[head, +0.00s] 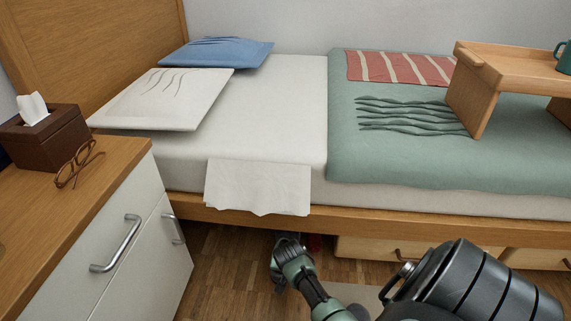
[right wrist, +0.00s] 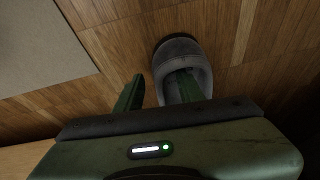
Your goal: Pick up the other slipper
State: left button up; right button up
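A grey slipper (right wrist: 176,46) lies on the wooden floor in the right wrist view, its opening facing the gripper. My right gripper (right wrist: 161,76) is open. Its right finger appears within the slipper's opening and its left finger is outside, beside the slipper's left wall. I cannot tell whether either finger touches it. In the head view my right arm's green wrist (head: 295,264) is low beside the bed's edge, and the slipper cannot be made out clearly there. No other slipper can be made out. My left gripper is not in view.
The bed frame (head: 400,224) overhangs the floor, with wooden drawers (head: 365,248) beneath it. A white cabinet (head: 120,245) with metal handles stands at left. A small red thing (head: 315,242) shows under the bed. A beige mat (right wrist: 40,45) lies left of the slipper.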

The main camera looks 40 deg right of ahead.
grip_shut()
jog(key=shift+r, duration=0.15)
dwell(0.4)
